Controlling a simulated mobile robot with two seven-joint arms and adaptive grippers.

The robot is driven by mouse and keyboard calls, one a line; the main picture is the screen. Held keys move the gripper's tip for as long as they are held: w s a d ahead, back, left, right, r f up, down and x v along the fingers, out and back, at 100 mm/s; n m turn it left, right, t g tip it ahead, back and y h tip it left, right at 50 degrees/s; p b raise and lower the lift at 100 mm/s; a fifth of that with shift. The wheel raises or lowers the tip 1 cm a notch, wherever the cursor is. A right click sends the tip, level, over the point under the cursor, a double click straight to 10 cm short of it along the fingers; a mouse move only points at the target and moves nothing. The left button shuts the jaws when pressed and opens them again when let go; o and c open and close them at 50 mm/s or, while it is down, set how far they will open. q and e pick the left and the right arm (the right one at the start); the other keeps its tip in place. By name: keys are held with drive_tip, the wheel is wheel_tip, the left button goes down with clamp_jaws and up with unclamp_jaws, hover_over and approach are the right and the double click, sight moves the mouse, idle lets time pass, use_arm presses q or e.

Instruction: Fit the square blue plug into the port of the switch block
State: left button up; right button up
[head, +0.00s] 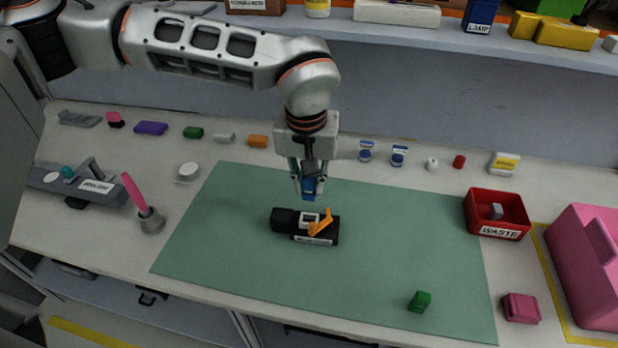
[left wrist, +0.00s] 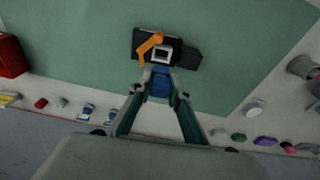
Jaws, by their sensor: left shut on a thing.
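The square blue plug (head: 309,187) is held between the fingertips of my left gripper (head: 308,192), above the green mat. In the left wrist view the plug (left wrist: 159,84) sits between the two fingers of the left gripper (left wrist: 159,94). The black switch block (head: 287,221) lies on the mat just below and in front of the plug. It carries an orange lever (head: 320,224) and a light square port (head: 308,219). In the left wrist view the port (left wrist: 162,55) shows open and empty, close to the plug, with the orange lever (left wrist: 150,45) beside it. My right gripper is not in view.
The green mat (head: 400,240) is mostly clear around the block. A green cube (head: 420,301) lies near its front edge. A red waste bin (head: 497,214) stands at the right, by a pink container (head: 590,270). A pink brush in a cup (head: 150,221) stands at the left.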

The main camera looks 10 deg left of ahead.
sight(309, 199)
use_arm(q)
drive_tip(key=shift+f+b, duration=1.55)
drive_tip(key=shift+f, duration=1.35)
drive_tip(key=shift+p, duration=0.35)
drive_tip(key=shift+f+b, duration=0.65)
drive_tip(key=shift+f, duration=0.6)
drive_tip(key=o, duration=1.1)
drive_tip(key=r, duration=0.4)
drive_tip(key=s+r, duration=0.1)
drive_tip(key=r, duration=0.3)
drive_tip(key=s+r, duration=0.1)
drive_tip(key=r, duration=0.3)
